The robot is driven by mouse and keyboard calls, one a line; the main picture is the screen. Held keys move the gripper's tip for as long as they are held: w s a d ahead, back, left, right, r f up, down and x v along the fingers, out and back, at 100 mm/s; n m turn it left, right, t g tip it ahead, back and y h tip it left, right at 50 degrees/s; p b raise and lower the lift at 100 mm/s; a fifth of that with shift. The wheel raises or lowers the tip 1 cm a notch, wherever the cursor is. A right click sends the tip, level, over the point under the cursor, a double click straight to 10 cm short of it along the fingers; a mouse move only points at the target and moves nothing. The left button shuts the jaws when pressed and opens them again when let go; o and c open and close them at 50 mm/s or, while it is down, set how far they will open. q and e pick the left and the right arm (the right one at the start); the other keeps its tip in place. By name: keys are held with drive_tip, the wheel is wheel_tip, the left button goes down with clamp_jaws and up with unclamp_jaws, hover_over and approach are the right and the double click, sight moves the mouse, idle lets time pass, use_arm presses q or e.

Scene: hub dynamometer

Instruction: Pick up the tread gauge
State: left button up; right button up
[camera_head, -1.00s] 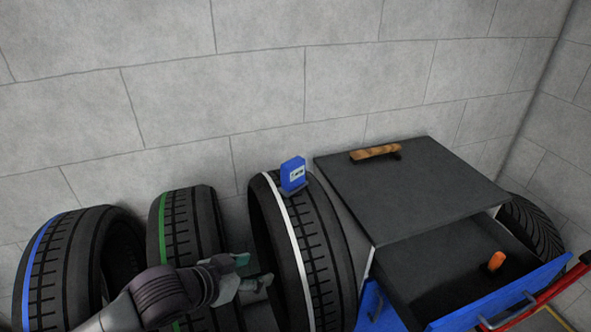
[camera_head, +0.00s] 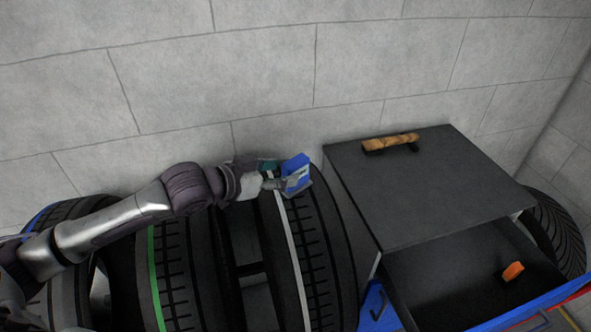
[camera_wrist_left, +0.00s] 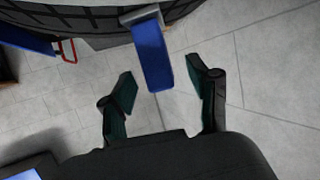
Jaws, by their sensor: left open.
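The tread gauge (camera_head: 296,172) is a small blue block with a grey base, sitting on top of the tyre with the white stripe (camera_head: 314,243). In the left wrist view the gauge (camera_wrist_left: 152,56) stands out from the tyre (camera_wrist_left: 78,22), its free end just ahead of the fingertips. My left gripper (camera_head: 279,175) is right beside the gauge in the head view. In the left wrist view its two green-padded fingers (camera_wrist_left: 166,88) are spread, with nothing held between them. My right gripper is not in view.
A dark cabinet (camera_head: 430,190) stands right of the tyre, with a wooden-handled tool (camera_head: 390,142) on top. Its open drawer (camera_head: 450,285) holds an orange-handled item (camera_head: 513,271). A green-striped tyre (camera_head: 185,275) stands under my left arm. The grey wall (camera_head: 270,60) is close behind.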

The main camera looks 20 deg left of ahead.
sight(303, 171)
use_arm(q)
drive_tip(key=shift+x, duration=1.25)
drive_tip(key=shift+p+x, duration=0.95)
drive_tip(key=shift+x, duration=1.35)
drive_tip(key=shift+w+d+f, duration=0.1)
drive_tip(key=shift+d+f, duration=0.15)
drive_tip(key=shift+a, duration=0.1)
drive_tip(key=shift+c, duration=0.5)
clamp_jaws()
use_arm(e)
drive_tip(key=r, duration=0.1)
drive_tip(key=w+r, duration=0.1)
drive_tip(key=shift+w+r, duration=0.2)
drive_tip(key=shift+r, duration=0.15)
